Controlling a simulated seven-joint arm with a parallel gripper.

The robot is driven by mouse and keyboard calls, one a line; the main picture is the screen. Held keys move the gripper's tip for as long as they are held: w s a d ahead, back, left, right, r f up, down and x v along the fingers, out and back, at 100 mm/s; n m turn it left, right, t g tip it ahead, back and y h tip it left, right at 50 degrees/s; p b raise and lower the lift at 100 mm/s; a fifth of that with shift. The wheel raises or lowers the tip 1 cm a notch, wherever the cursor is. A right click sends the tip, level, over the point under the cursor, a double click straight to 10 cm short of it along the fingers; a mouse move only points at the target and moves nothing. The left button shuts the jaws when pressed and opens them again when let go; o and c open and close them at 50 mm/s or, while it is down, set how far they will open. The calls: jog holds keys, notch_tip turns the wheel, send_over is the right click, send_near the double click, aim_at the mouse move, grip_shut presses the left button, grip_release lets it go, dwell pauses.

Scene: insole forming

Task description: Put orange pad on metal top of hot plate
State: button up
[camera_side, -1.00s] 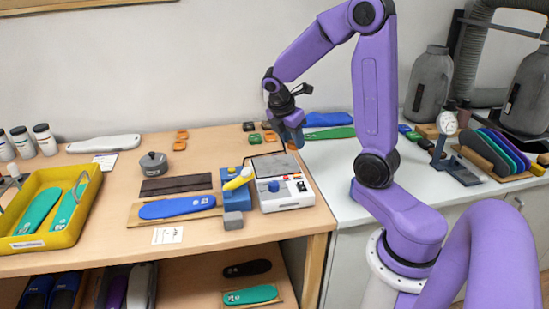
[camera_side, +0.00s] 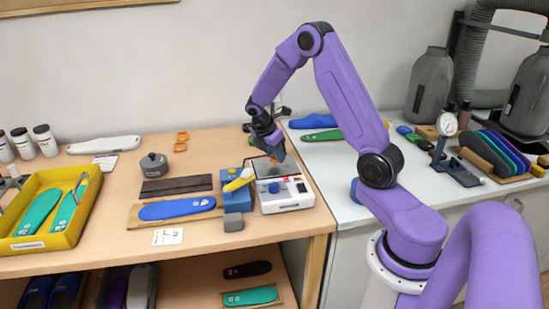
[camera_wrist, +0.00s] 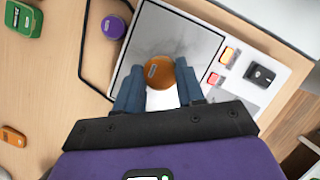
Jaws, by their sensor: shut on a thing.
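The hot plate (camera_side: 287,203) is a white box with a grey metal top, standing near the right end of the wooden table. In the wrist view its metal top (camera_wrist: 195,45) lies below my gripper, with buttons and a dark knob to the right. My gripper (camera_wrist: 160,90) is shut on the orange pad (camera_wrist: 160,72), which is held between the two blue-grey fingers. In the side view my gripper (camera_side: 275,156) is over the rear part of the metal top, and the pad shows as a small orange spot. Whether the pad touches the metal cannot be told.
A blue block with a yellow piece (camera_side: 238,181) stands close left of the hot plate. A blue insole (camera_side: 177,207) lies on a board further left. In the wrist view a purple pad (camera_wrist: 113,27), a green block (camera_wrist: 22,18) and another orange piece (camera_wrist: 13,136) lie on the table.

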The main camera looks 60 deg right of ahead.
jog(key=shift+f, duration=0.8)
jog(key=shift+f, duration=0.1)
jog(key=o, duration=1)
